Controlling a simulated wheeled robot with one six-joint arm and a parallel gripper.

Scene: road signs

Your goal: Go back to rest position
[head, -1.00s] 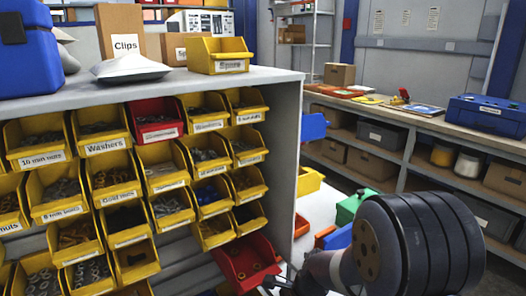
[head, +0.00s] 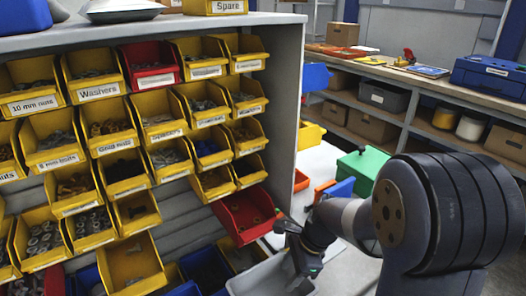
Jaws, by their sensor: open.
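My gripper (head: 291,247) is at the bottom centre of the head view, at the end of my arm. Its jaws look spread and nothing shows between them. It is just right of and below a red bin (head: 236,228) at the lower right of the bin rack, and in front of a grey tray (head: 262,276). I cannot tell whether it touches either one.
The rack (head: 284,110) fills the left, with several yellow bins of nuts, washers and bolts. A workbench (head: 430,85) with a blue case (head: 490,77) stands at the back right.

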